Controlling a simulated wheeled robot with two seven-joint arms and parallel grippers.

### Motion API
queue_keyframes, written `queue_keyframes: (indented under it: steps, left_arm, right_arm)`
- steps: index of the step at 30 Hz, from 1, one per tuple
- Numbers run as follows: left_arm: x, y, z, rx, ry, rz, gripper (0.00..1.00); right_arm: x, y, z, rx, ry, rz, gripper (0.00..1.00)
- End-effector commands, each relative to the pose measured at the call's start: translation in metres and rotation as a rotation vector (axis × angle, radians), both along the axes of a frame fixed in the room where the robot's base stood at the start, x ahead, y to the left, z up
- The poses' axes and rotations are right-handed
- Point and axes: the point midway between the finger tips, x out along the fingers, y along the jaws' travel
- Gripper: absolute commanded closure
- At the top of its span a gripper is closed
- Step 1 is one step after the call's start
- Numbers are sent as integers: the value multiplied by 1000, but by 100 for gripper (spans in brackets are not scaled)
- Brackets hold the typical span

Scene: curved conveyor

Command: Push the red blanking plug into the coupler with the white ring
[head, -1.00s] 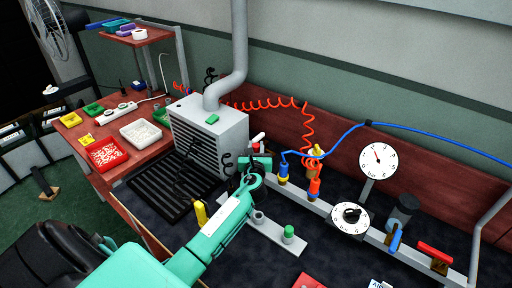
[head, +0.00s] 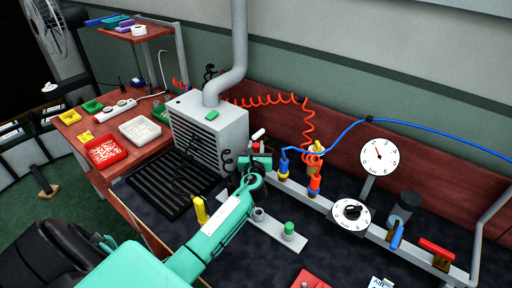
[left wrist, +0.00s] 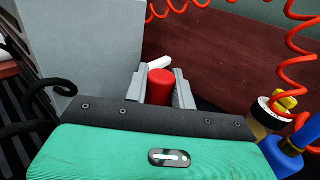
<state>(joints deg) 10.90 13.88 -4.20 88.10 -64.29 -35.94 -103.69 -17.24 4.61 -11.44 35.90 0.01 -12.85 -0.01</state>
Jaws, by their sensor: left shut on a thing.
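My left gripper (head: 257,149) is shut on the red blanking plug (left wrist: 160,88), which stands between the two grey fingers in the left wrist view. In the head view the plug (head: 256,145) is a small red patch at the jaws, beside the grey heater box and near the left end of the grey rail. A brass fitting with a pale ring (left wrist: 272,108) shows at the right of the left wrist view, apart from the plug. I cannot tell whether it is the coupler with the white ring. My right gripper is not in view.
A heater box (head: 210,135) stands close left of the gripper. A blue-sleeved fitting (head: 283,173) and an orange one (head: 315,184) with hoses are on the rail (head: 378,235) to the right. A green plug (head: 289,229) stands on a grey strip (head: 276,231) in front.

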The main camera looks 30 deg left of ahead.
Motion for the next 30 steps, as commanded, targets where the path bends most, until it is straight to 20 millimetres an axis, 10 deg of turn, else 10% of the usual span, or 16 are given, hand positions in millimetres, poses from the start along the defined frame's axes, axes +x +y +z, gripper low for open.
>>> queue_keyframes:
  steps: [26, 27, 30]
  left_arm:
    - [0, 0, -23, -1, 1, 0, 98]
    - [0, 0, -23, 0, 0, 0, 73]
    - [0, 0, -22, 0, 0, 0, 53]
  right_arm:
    - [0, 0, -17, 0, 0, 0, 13]
    - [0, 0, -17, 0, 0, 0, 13]
    - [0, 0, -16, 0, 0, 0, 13]
